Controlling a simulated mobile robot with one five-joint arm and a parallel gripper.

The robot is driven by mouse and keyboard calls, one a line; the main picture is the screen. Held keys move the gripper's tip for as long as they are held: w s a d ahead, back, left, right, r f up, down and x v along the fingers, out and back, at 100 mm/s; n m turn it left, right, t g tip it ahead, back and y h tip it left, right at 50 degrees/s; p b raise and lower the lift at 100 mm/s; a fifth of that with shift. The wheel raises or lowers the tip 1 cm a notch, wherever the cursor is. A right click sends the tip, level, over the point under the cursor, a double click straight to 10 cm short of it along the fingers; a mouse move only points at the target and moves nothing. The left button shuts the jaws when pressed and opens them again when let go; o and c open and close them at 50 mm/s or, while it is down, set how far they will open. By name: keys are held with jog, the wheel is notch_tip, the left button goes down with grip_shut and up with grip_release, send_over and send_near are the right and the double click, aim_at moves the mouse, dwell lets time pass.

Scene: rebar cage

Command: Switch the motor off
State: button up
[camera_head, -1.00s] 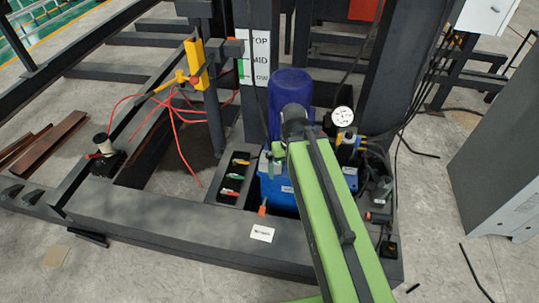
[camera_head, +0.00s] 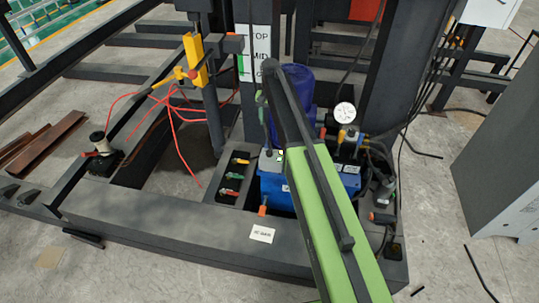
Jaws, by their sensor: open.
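The motor (camera_head: 303,90) is a dark blue upright cylinder above a bright blue tank (camera_head: 275,187), partly hidden behind my arm. A panel of coloured levers (camera_head: 233,178), yellow, green and red, stands left of the tank. I cannot pick out for certain which part is the motor's switch. My green and black arm reaches up from the bottom, and its dark end link rises in front of the motor. My gripper (camera_head: 266,140) hangs at the left of that link, above the tank's top. It is open and small in view; I see nothing held in it.
A white-faced gauge (camera_head: 345,112) and hoses stand right of the motor. A dark steel frame beam (camera_head: 190,225) runs in front. A yellow post fitting (camera_head: 195,58) with red cables is left; a grey cabinet (camera_head: 497,160) is right.

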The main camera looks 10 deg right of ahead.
aim_at(269, 153)
jog(key=shift+w+a+f, duration=0.2)
jog(key=shift+f, duration=0.4)
notch_tip(269, 153, down, 18)
jog(key=b, duration=1.8)
jog(key=shift+r, duration=0.35)
grip_shut()
